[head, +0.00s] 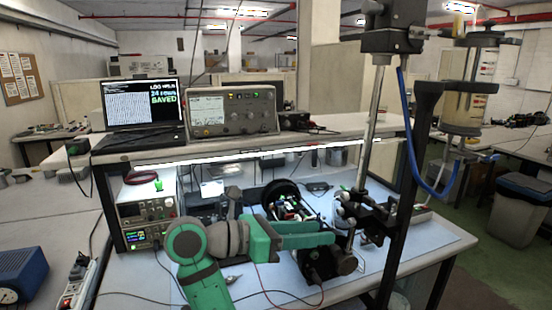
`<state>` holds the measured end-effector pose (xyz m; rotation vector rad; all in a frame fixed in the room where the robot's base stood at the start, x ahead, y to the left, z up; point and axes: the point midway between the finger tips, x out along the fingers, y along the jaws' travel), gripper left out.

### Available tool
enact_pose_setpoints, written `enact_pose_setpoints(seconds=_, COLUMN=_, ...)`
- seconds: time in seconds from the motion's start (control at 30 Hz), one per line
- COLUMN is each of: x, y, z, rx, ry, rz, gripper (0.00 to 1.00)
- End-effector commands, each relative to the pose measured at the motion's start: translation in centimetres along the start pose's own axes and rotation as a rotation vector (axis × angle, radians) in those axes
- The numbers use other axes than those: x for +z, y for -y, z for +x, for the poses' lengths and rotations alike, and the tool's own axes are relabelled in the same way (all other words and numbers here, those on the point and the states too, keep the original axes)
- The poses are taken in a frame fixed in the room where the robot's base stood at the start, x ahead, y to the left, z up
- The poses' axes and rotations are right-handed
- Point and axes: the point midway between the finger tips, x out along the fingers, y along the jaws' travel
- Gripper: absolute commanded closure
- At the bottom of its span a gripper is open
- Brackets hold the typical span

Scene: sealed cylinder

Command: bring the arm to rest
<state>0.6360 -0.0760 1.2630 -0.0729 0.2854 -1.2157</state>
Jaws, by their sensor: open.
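My green and grey arm (203,275) rises from the bottom edge, bends at a rounded joint, and reaches right across the front of the bench. Its green far part (305,241) ends in front of or beside a dark stand; whether they touch I cannot tell. I cannot make out my gripper's jaws.
A metal pole (373,130) with black clamps and a black upright (409,190) stand close to the arm's right. The bench (430,239) holds a black ring-shaped device (282,190) and loose cables. A laptop (140,103) and grey instrument (233,110) sit on the shelf.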

Motion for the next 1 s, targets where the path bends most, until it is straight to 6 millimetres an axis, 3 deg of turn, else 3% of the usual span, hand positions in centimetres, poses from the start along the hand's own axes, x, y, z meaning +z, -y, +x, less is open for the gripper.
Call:
enact_pose_setpoints(seconds=0.37, x=-4.3, y=-2.7, z=1.5, rx=0.091, ry=0.036, rz=0.056, gripper=0.6)
enact_pose_setpoints(seconds=0.57, x=-8.0, y=-4.6, z=2.4, rx=0.17, ry=0.05, rz=0.113, gripper=0.6)
enact_pose_setpoints(seconds=0.67, x=-10.8, y=-5.7, z=3.1, rx=0.23, ry=0.048, rz=0.159, gripper=0.6)
enact_pose_setpoints(seconds=1.0, x=-24.1, y=-8.4, z=4.2, rx=0.491, ry=-0.061, rz=0.421, gripper=0.6)
